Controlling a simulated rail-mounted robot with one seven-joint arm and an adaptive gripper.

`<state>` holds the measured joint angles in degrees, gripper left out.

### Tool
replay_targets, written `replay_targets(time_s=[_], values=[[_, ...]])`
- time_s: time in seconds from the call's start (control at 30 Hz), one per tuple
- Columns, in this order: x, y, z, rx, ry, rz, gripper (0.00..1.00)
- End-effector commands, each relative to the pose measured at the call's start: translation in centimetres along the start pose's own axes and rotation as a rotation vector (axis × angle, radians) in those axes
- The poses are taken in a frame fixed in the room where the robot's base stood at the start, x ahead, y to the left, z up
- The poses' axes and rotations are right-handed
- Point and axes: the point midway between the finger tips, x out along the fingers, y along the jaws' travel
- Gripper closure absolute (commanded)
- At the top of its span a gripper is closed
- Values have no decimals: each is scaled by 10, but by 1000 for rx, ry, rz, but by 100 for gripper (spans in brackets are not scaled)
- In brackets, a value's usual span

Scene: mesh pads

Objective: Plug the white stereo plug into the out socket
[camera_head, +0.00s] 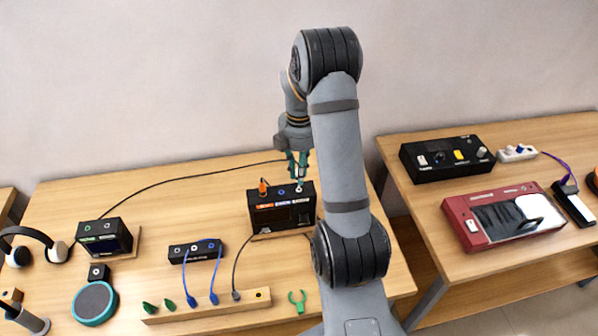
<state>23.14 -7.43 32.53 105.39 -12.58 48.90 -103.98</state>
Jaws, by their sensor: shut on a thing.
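My gripper (298,178) points down just above the right part of a black box's top (281,208). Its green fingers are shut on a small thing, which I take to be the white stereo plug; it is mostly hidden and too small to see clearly. A thin black cable (190,174) runs from the left side of the table up to the gripper. The box has orange, blue and white labels along its top front edge. A small white ring or socket (299,189) shows right below the fingertips. I cannot tell whether the plug touches it.
An orange plug (262,187) stands upright in the box, left of the gripper. A small black box (103,237), a black socket strip (195,251) and a wooden rack (207,306) with blue plugs stand further left. The second table (450,287) on the right holds other devices.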

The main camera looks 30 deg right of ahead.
Motion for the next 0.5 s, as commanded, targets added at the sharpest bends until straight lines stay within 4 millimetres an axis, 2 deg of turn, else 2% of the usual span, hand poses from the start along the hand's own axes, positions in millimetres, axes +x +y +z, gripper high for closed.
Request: replay_targets(time_s=[0.5], values=[[12,0,0,0,0,0,100]])
